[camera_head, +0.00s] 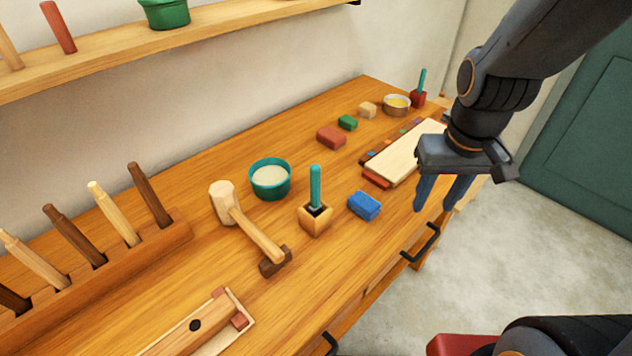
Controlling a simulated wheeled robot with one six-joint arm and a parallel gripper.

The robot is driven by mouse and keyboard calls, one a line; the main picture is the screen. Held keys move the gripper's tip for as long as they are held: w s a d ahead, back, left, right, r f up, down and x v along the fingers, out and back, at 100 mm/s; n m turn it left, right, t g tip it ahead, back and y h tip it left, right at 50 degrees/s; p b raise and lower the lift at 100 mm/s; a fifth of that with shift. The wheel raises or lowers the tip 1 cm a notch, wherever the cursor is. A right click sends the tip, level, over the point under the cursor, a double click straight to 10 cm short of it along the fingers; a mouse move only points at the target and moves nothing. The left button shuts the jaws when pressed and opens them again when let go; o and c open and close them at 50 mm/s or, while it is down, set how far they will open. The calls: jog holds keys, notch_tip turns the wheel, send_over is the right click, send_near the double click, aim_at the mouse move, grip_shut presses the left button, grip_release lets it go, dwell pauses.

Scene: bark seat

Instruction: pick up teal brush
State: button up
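A teal stick-like handle (315,185), likely the teal brush, stands upright in a small wooden block holder (315,219) near the middle of the bench. Its lower end is hidden in the holder. A second, smaller teal handle (422,80) stands in a red block (418,99) at the far end of the bench; I cannot tell which is meant. My gripper (434,208) points down with its two blue-grey fingers apart and nothing visible between them. In the picture it is to the right of the nearer teal handle, by the bench's front edge.
A blue block (364,206) lies right of the holder. A mallet (252,232) and teal bowl (270,180) are to its left. A pale board (408,153) lies behind my gripper. A tool rack (110,272) stands at left. Drawer handles (421,243) stick out in front.

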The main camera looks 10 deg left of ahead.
aim_at(315, 167)
jog(key=a+r+n, duration=0.1)
jog(key=a+n, duration=0.4)
jog(key=a, duration=0.2)
jog(key=w+a+r+n+g, duration=0.1)
jog(key=a+r+n, duration=0.1)
jog(key=a+n, duration=0.4)
jog(key=w+a+r+n, duration=0.1)
jog(key=a+r+n, duration=0.1)
jog(key=a+n, duration=0.4)
jog(key=shift+w+a+r+b, duration=0.1)
jog(key=shift+a+r+b, duration=0.1)
jog(key=shift+a, duration=0.7)
jog(key=shift+a+r+b, duration=0.1)
jog(key=shift+a+b, duration=0.1)
jog(key=shift+a, duration=0.7)
jog(key=shift+a+f+n, duration=0.2)
jog(key=shift+n, duration=0.2)
jog(key=shift+f, duration=0.35)
jog(key=shift+f+p, duration=1.15)
jog(key=shift+f, duration=2.2)
grip_shut()
